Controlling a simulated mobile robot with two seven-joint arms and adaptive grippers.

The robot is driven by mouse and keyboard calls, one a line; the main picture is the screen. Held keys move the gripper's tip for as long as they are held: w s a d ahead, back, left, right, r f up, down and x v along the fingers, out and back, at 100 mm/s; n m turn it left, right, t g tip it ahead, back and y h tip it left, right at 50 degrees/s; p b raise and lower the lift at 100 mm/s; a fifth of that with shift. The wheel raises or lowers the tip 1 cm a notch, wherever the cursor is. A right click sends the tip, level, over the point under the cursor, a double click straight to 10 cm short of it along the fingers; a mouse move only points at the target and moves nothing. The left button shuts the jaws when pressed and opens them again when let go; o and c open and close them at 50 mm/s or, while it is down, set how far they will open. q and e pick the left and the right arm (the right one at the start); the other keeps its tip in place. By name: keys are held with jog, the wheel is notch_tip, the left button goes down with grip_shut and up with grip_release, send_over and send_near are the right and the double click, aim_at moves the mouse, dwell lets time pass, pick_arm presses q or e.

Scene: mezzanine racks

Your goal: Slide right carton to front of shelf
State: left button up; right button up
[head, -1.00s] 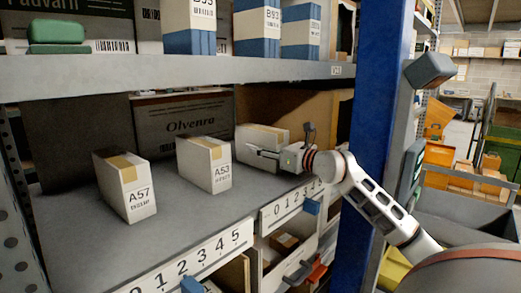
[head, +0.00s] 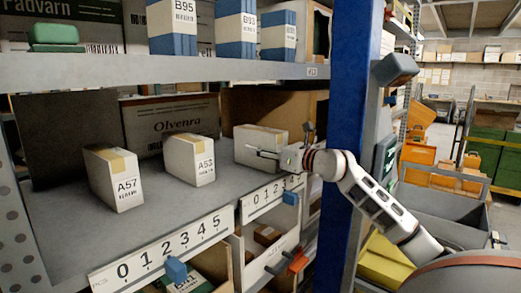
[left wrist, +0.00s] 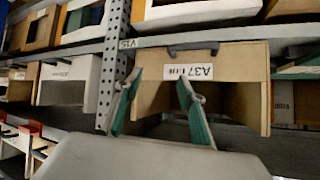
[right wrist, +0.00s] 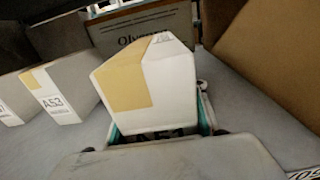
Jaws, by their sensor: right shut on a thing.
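The right carton (head: 255,146), white with a tan tape strip, stands upright on the grey shelf (head: 62,222), to the right of cartons A53 (head: 192,160) and A57 (head: 115,180). My right gripper (head: 272,154) is shut on this carton, reaching in from the right. In the right wrist view the carton (right wrist: 172,88) sits between the teal-padded fingers, with its lower part partly hidden. My left gripper (left wrist: 160,90) is not in the head view. In the left wrist view its fingers are apart and empty, in front of a cardboard bin labelled A37 (left wrist: 245,62).
A blue rack post (head: 345,120) stands right of the shelf bay, close to my right forearm. The upper shelf (head: 180,72) holds blue-and-white boxes. A large dark Olvenra box (head: 165,115) stands behind the cartons. Numbered strips (head: 160,248) line the shelf's front edge.

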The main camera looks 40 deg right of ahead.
jog(key=o, duration=1.5)
jog(key=shift+c, duration=0.2)
jog(key=s+d, duration=0.1)
jog(key=s, duration=1.1)
jog(key=shift+d, duration=0.3)
